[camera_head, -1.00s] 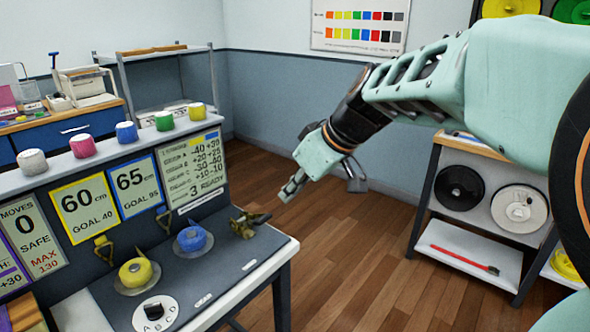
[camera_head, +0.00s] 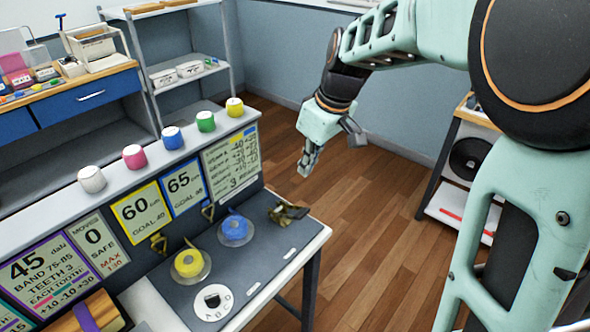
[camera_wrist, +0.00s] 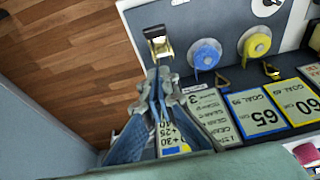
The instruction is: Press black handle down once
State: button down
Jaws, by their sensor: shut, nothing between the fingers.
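A small brass-coloured ratchet (camera_head: 281,214) sits at the right end of the dark bench top. Its black handle (camera_head: 297,211) points to the right in the head view. The ratchet also shows at the top of the wrist view (camera_wrist: 158,46), just beyond my fingertips. My gripper (camera_head: 305,172) points down and is shut and empty. In the head view it appears above and slightly right of the ratchet, with a gap between them. In the wrist view my gripper (camera_wrist: 157,78) lines up with the ratchet; I cannot tell the exact height between them.
Blue (camera_head: 235,230) and yellow (camera_head: 189,263) strap spools and a lettered dial (camera_head: 213,301) share the bench top. Sign panels (camera_head: 185,187) stand behind, under a ledge with several coloured knobs. Wooden floor (camera_head: 360,235) right of the bench is clear. A shelf with discs (camera_head: 465,160) stands farther right.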

jog(key=shift+w+a+r+p, duration=0.2)
jog(key=shift+r+p, duration=0.05)
jog(key=shift+p, duration=0.05)
send_over(299, 211)
notch_tip(299, 211, down, 10)
jog(key=shift+s+d+f+p, duration=0.15)
jog(key=shift+f+p, duration=0.2)
jog(key=shift+f, duration=0.3)
jog(key=shift+s+d+f+p, duration=0.1)
jog(key=shift+f+p, duration=0.2)
jog(key=shift+f, duration=0.3)
jog(key=shift+d+f, duration=0.1)
jog(key=shift+f, duration=0.25)
